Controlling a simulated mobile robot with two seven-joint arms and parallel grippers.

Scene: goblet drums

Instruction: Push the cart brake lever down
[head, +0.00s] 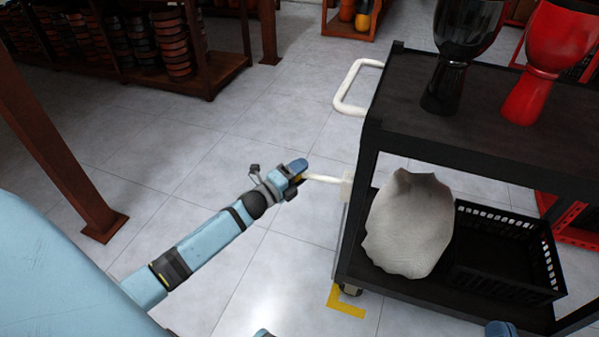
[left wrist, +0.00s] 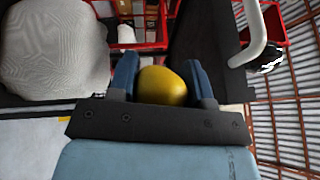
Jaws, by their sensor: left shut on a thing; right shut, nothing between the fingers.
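The brake lever (head: 325,179) is a pale bar sticking out to the left from the cart's near-left post, and it looks about level. My left gripper (head: 297,173) is shut on the yellow knob at the lever's outer end. The yellow knob (left wrist: 163,86) sits between the two blue fingers in the left wrist view. The cart (head: 480,115) is black with two shelves. The blue tip of my right gripper (head: 500,328) shows at the bottom edge, in front of the cart; it is shut and empty, and mostly out of frame.
A white push handle (head: 352,88) juts from the cart's top left. A black drum (head: 450,75) and a red drum (head: 540,65) stand on top. A pale sack (head: 408,225) and a black crate (head: 500,245) are on the lower shelf.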

